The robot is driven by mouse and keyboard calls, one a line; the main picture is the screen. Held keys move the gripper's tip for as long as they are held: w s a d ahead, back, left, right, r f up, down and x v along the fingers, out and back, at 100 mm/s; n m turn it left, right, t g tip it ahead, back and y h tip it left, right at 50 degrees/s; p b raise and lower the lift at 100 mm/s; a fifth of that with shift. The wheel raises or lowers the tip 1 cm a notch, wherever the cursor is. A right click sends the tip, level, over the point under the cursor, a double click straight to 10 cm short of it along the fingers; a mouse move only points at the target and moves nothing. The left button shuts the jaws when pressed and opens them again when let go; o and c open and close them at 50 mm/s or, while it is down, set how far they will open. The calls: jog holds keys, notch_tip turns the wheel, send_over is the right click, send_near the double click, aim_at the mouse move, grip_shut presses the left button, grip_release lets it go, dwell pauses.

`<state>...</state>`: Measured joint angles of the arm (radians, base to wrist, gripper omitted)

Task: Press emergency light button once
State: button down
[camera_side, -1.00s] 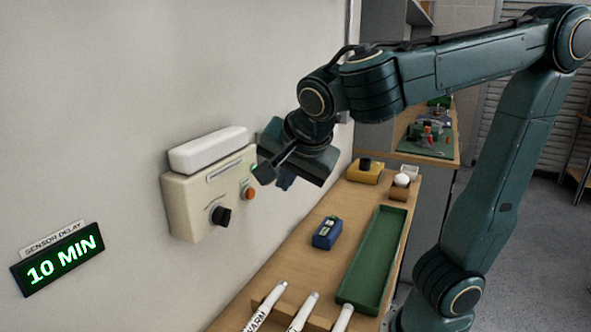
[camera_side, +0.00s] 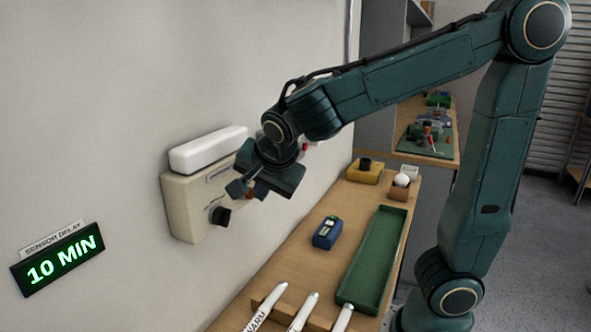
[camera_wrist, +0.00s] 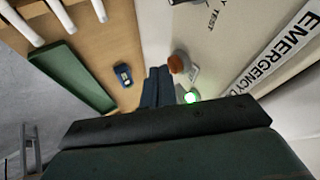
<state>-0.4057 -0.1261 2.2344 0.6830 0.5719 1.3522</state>
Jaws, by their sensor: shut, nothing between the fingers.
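The emergency light box (camera_side: 182,208) is a cream housing on the wall with a white lamp (camera_side: 208,150) on top and a black knob (camera_side: 220,216) on its front. In the wrist view an orange-red round button (camera_wrist: 178,63) sits near a lit green light (camera_wrist: 190,97) and a TEST label. My gripper (camera_side: 242,189) is in front of the box and largely hides its button and green light in the side view. In the wrist view the dark fingers of my gripper (camera_wrist: 159,72) are together and empty, just beside the button. I cannot tell whether they touch it.
The bench below holds a blue device (camera_side: 327,232), a green tray (camera_side: 372,262), several white tubes (camera_side: 303,312) and a yellow block with a black top (camera_side: 365,172). A SENSOR DELAY display (camera_side: 58,260) reads 10 MIN. A red part (camera_side: 305,147) shows on the wall behind my gripper.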

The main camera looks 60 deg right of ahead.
jog(key=shift+w, duration=0.3)
jog(key=shift+w, duration=0.85)
jog(key=shift+s+r, duration=0.1)
jog(key=s+a+r, duration=0.3)
jog(key=s+r, duration=0.4)
jog(key=s, duration=0.1)
jog(key=shift+s+a+r, duration=0.35)
jog(key=shift+s, duration=0.05)
dwell(0.4)
